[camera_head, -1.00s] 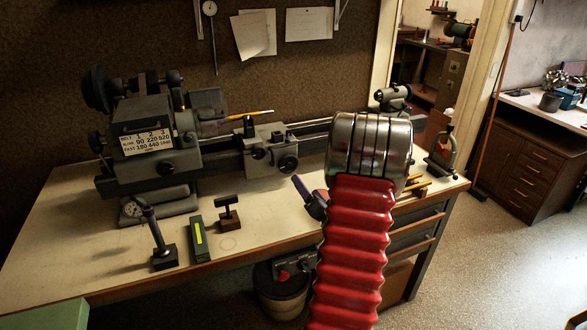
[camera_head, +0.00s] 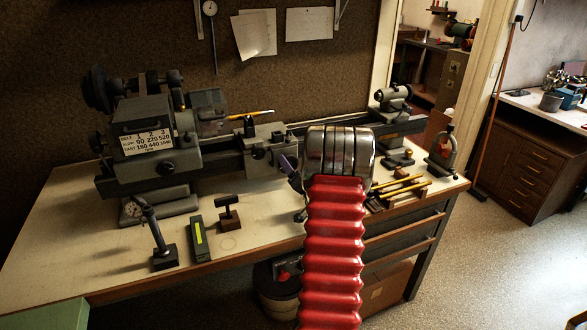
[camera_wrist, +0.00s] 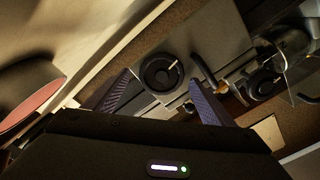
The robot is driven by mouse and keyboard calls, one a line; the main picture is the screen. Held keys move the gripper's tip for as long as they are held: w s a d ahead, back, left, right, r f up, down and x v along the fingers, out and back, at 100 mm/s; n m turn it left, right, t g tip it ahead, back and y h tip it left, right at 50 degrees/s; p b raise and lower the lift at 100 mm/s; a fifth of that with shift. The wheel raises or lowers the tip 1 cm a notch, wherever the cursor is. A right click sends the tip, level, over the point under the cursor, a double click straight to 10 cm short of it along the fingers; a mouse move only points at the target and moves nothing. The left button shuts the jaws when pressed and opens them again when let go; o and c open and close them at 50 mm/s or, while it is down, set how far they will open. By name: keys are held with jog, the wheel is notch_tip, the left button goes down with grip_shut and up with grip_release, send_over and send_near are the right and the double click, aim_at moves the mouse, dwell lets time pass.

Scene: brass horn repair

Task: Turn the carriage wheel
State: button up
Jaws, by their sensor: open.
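The lathe carriage (camera_head: 262,134) sits on the bed in the middle of the bench. Its dark round carriage wheel (camera_head: 258,153) shows on the front face, just left of my gripper (camera_head: 289,168). In the wrist view a dark wheel (camera_wrist: 157,76) with a small pale handle lies between and beyond the two fingertips of my gripper (camera_wrist: 160,78). The fingers are spread apart and empty. A second dark round knob (camera_wrist: 262,84) shows to the right in the wrist view. In the head view my arm hides the carriage's right side and most of my gripper.
The headstock (camera_head: 160,140) stands left and the tailstock (camera_head: 393,98) right on the bed. Yellow-handled tools (camera_head: 398,186) lie right of my arm.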

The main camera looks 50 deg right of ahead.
jog(key=shift+w+d, duration=0.2)
jog(key=shift+w, duration=0.2)
jog(key=shift+c, duration=0.2)
